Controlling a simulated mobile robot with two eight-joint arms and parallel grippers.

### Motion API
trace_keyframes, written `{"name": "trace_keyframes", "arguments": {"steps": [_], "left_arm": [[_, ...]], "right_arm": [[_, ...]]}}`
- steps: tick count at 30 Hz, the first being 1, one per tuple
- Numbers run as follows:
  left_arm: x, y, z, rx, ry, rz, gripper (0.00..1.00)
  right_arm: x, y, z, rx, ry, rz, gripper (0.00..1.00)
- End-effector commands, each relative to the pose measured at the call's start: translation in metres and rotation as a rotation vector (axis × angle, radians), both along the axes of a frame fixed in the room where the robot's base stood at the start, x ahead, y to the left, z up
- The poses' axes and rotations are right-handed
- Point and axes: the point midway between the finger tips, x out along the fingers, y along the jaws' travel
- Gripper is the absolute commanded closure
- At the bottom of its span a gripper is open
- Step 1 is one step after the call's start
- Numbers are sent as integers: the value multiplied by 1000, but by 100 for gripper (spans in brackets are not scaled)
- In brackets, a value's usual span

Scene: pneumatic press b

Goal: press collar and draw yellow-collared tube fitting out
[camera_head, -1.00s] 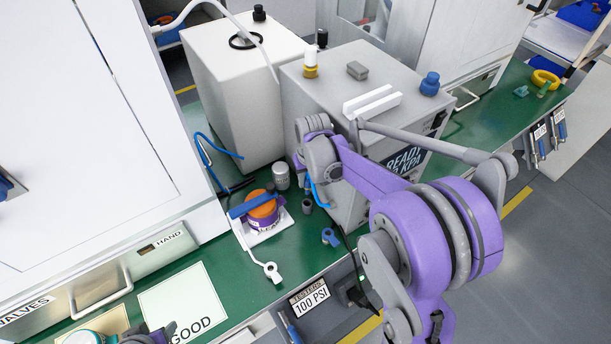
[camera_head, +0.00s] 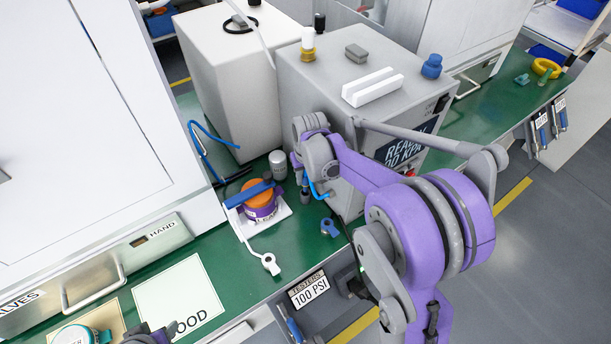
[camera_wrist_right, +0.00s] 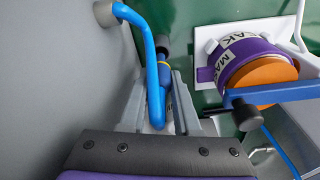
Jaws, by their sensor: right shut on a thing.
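A fitting with a thin yellow collar (camera_wrist_right: 163,62) shows in the right wrist view, with a dark end pointing away from me. A blue tube (camera_wrist_right: 152,45) loops from a port on the grey wall down between my fingers. My right gripper (camera_wrist_right: 160,108) is shut on the fitting at its near part; the exact contact is partly hidden by the tube. In the head view the right gripper (camera_head: 308,180) is beside the grey press box (camera_head: 335,105), low by its front left edge. A dark piece at the bottom edge looks like my left gripper (camera_head: 148,335); its fingers cannot be made out.
An orange-topped purple gauge (camera_head: 262,200) with a blue bar sits on a white plate left of the gripper. A grey cylinder (camera_head: 278,165) and a blue ringed part (camera_head: 329,228) stand near on the green bench (camera_head: 240,285). A white cabinet is at left.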

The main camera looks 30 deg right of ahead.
Motion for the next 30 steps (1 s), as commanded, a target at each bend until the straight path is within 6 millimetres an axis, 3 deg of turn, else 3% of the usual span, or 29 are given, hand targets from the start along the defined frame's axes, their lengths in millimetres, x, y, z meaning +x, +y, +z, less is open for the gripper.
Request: {"name": "trace_keyframes", "arguments": {"steps": [11,30], "left_arm": [[0,0,-1,0,0,0,50],[-2,0,-16,0,6,0,50]], "right_arm": [[0,0,-1,0,0,0,100],[0,0,-21,0,1,0,100]]}}
